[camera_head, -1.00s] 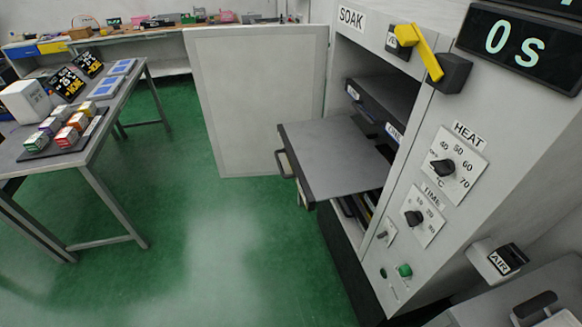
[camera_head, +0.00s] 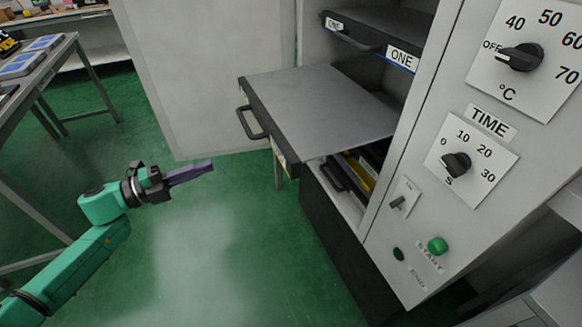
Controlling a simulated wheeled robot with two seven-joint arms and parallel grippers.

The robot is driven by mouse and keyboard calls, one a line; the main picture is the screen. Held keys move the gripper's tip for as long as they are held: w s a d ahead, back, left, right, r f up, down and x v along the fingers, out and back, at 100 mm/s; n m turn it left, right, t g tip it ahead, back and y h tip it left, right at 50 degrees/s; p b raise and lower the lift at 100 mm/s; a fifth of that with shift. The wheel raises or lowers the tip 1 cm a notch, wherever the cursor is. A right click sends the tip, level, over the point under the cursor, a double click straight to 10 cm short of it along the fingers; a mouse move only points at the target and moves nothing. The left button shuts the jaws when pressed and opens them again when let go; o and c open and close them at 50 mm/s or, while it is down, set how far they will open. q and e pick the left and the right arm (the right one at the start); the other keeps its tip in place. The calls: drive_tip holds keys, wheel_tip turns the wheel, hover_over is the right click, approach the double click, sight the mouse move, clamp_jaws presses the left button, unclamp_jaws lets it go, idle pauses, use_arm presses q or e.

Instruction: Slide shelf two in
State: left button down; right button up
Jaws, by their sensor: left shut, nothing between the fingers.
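A grey shelf (camera_head: 318,105) sticks far out of the open oven cabinet at the middle of the view. It lies between the shelf marked ONE (camera_head: 385,40) above, which sits inside, and a lower shelf (camera_head: 352,178) inside below. The pulled-out shelf's dark front has a black bar handle (camera_head: 250,122) facing left. My left gripper (camera_head: 208,167) is shut and empty, to the left of and lower in the picture than that handle, apart from it. Its purple fingers point right. My right gripper is not in view.
The open white cabinet door (camera_head: 200,70) stands behind the shelf. The control panel with HEAT and TIME knobs (camera_head: 455,165) and a green START button (camera_head: 437,245) is on the right. A work table (camera_head: 50,70) is at the left. The green floor between is clear.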

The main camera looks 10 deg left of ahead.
use_arm(q)
drive_tip(key=m+g, duration=0.1)
drive_tip(key=m, duration=0.1)
approach(277, 149)
drive_tip(key=shift+h, duration=0.4)
drive_tip(key=x, duration=0.2)
drive_tip(key=p+x, duration=0.1)
drive_tip(key=x, duration=0.1)
drive_tip(key=p+x, duration=0.1)
drive_tip(key=x, duration=0.1)
drive_tip(key=shift+w+d+f, duration=0.2)
drive_tip(key=shift+w+f, duration=0.1)
drive_tip(key=shift+w, duration=0.05)
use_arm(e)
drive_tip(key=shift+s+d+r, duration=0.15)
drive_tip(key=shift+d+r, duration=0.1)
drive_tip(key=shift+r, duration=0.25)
use_arm(q)
drive_tip(key=shift+w+d, duration=0.1)
drive_tip(key=shift+d, duration=0.05)
